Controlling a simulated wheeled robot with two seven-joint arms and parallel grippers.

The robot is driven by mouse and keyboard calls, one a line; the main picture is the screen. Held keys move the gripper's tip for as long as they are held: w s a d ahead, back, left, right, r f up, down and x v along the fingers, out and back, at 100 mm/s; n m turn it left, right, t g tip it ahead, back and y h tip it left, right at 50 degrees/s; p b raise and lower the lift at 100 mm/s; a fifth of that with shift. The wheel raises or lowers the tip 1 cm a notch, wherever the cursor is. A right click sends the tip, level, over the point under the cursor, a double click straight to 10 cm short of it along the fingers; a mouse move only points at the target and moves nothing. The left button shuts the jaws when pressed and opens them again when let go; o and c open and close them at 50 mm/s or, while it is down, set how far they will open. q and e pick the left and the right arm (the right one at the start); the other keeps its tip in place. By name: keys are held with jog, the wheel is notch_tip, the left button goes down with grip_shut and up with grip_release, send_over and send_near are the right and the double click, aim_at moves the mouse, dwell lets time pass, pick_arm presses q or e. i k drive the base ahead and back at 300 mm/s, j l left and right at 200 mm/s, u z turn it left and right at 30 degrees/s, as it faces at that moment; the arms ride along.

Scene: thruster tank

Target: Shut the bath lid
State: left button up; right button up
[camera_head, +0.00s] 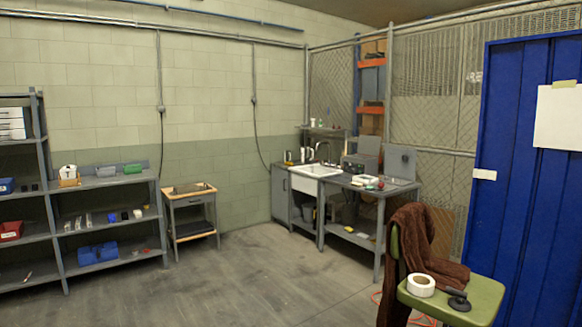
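Neither of my grippers is in view. On the grey workbench (375,187) across the room stands a small dark box-shaped unit (354,166), with a grey raised panel (368,146) behind it. Another grey upright panel (401,162) with a small dark spot stands further right on the bench. One of these may be the bath with its lid up; they are too small and far to tell which. Small red, green and white items (368,181) lie in front of them.
A green chair (453,298) with a brown cloth (422,245), a tape roll (421,285) and a dark tool stands near right, beside a blue door (524,150). A white sink (315,171), a small table (190,190) and shelves (105,184) line the walls. The middle floor is clear.

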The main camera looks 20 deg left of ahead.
aim_at(369, 144)
jog(key=u, duration=0.2)
jog(key=i+u, duration=0.2)
jog(key=i, duration=0.15)
jog(key=i+u, duration=0.2)
jog(key=i, duration=0.3)
jog(key=i+u, duration=0.15)
jog(key=i, duration=0.35)
jog(key=i+l+u, duration=0.2)
jog(key=i, duration=0.3)
jog(key=i+u, duration=0.15)
jog(key=i, duration=0.35)
jog(key=i+j+u, duration=0.1)
jog(key=i+u, duration=0.2)
jog(key=i, duration=0.5)
jog(key=i+u, duration=0.35)
jog(key=i, duration=0.45)
jog(key=i+l+z, duration=0.15)
jog(key=i+z, duration=0.2)
jog(key=i, duration=0.25)
jog(key=i+z, duration=0.35)
jog(key=i, duration=0.2)
jog(key=i+j+z, duration=0.2)
jog(key=i+z, duration=0.15)
jog(key=i, duration=0.2)
jog(key=i+z, duration=0.25)
jog(key=i, duration=1.95)
